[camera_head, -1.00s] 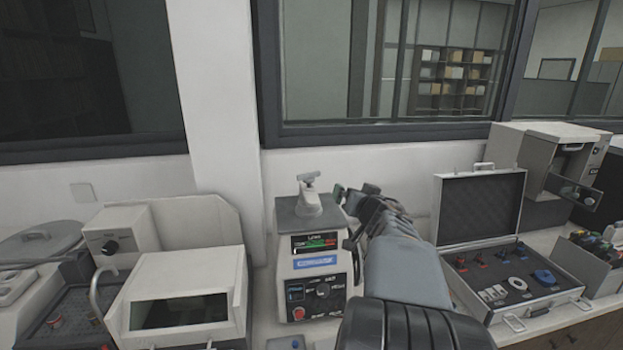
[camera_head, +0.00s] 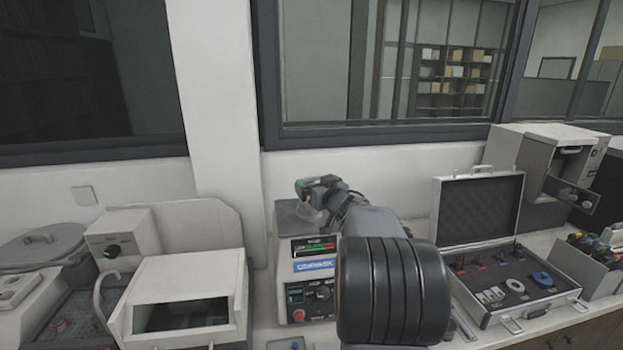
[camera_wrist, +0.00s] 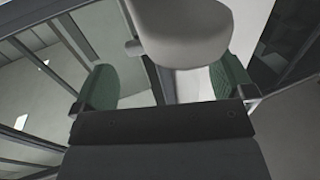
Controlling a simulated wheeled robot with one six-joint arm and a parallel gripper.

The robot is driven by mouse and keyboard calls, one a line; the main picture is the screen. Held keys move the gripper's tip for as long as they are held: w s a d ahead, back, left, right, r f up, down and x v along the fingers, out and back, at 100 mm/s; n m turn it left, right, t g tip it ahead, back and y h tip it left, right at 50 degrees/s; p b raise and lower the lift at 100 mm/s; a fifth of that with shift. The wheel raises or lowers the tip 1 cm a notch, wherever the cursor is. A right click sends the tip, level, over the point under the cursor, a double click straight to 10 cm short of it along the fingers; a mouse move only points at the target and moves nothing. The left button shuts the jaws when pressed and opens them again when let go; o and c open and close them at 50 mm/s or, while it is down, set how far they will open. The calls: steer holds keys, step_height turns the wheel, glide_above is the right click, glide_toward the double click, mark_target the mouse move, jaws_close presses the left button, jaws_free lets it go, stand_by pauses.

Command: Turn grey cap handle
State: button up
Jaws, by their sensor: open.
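The mounting press (camera_head: 312,265) stands on the bench with a display, a blue label and a red button on its front. Its grey cap (camera_head: 304,211) is on top, mostly hidden behind my gripper in the head view. My gripper (camera_head: 311,186) is at the cap's handle. In the wrist view the pale grey cap (camera_wrist: 185,30) fills the upper middle, between the two green fingertips of my gripper (camera_wrist: 164,88). The fingers are open, with visible gaps on both sides. The handle's bar is mostly out of sight, so I cannot tell whether anything touches.
An open case (camera_head: 527,309) with red and blue parts lies to the right of my arm. A white machine with a dark window (camera_head: 180,312) stands left of the press. The wall and window frame (camera_head: 300,140) are close behind.

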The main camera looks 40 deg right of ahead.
mark_target(309, 179)
steer(key=shift+w+d+p, duration=0.15)
steer(key=shift+w, duration=0.65)
steer(key=shift+w+d+p, duration=0.1)
steer(key=shift+w+p, duration=0.05)
steer(key=shift+w, duration=0.65)
steer(key=c, duration=0.8)
steer(key=h+b, duration=0.1)
steer(key=b, duration=0.1)
steer(key=f+m+h+b, duration=0.1)
steer(key=b, duration=0.1)
steer(key=shift+a, duration=0.2)
steer(key=m+h+b, duration=0.1)
steer(key=h+b, duration=0.1)
steer(key=b, duration=0.1)
steer(key=shift+r+m+g+b, duration=0.1)
steer(key=shift+m+g+b, duration=0.2)
steer(key=shift+g+b, duration=0.1)
steer(key=shift+r+m+g+h+b, duration=0.3)
steer(key=shift+r+m+h+b, duration=0.15)
steer(key=shift+b, duration=0.65)
steer(key=o, duration=0.8)
